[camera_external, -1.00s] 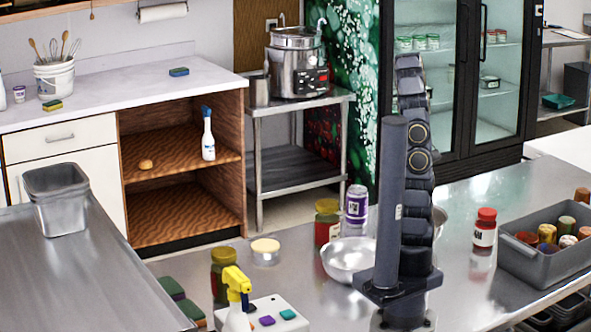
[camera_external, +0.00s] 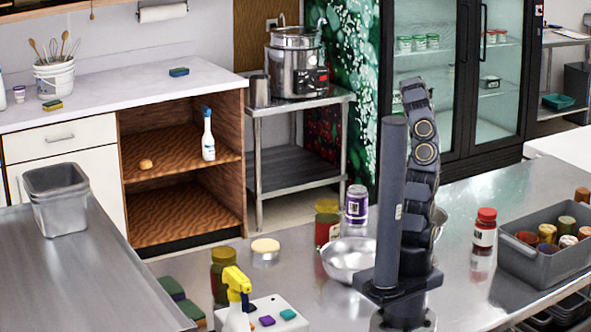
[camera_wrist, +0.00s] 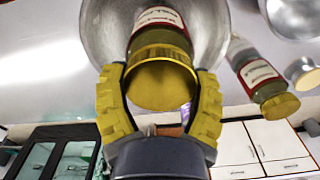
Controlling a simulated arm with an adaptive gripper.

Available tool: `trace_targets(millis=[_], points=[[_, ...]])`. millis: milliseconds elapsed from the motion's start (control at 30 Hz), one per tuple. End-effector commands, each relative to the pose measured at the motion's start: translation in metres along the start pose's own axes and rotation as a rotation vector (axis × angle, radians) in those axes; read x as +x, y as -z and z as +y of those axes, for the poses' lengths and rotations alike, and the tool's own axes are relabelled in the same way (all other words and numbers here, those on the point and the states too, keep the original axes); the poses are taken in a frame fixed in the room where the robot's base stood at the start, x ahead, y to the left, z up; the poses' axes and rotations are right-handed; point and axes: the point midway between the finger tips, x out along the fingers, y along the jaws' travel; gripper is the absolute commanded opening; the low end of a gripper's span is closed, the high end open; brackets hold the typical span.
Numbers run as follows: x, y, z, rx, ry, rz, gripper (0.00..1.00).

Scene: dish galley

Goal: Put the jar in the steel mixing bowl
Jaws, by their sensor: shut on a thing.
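My gripper (camera_wrist: 160,95) has yellow fingers shut on a jar with a yellow lid (camera_wrist: 161,84) and a red-and-white label. The jar's body points away from the wrist camera, toward a steel bowl (camera_wrist: 97,35) that shows around it. I cannot tell whether the jar touches that bowl. In the external view my arm hides the gripper and the held jar. One steel bowl (camera_external: 347,262) shows left of my arm, and a rim of another (camera_external: 440,217) shows behind it.
A similar jar (camera_external: 326,222) stands beside a purple-labelled jar (camera_external: 356,205). A red-lidded jar (camera_external: 484,232) and grey bin (camera_external: 542,262) are right.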

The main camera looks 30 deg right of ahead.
Motion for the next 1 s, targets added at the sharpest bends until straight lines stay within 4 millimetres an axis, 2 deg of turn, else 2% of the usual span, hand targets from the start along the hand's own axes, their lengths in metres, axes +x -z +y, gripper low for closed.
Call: trace_targets(millis=[267,500,867,900,933,1000], points=[[0.013,0.01,0.005,-0.001,-0.001,0.002,0.31],[0.043,0.01,0.005,0.0,0.0,0.001,0.31],[0.046,0.011,0.005,-0.001,0.0,0.002,0.31],[0.046,0.011,0.005,-0.001,0.0,0.002,0.81],[0.046,0.011,0.005,-0.001,0.0,0.002,0.94],[0.046,0.01,0.005,-0.001,-0.001,0.002,0.96]])
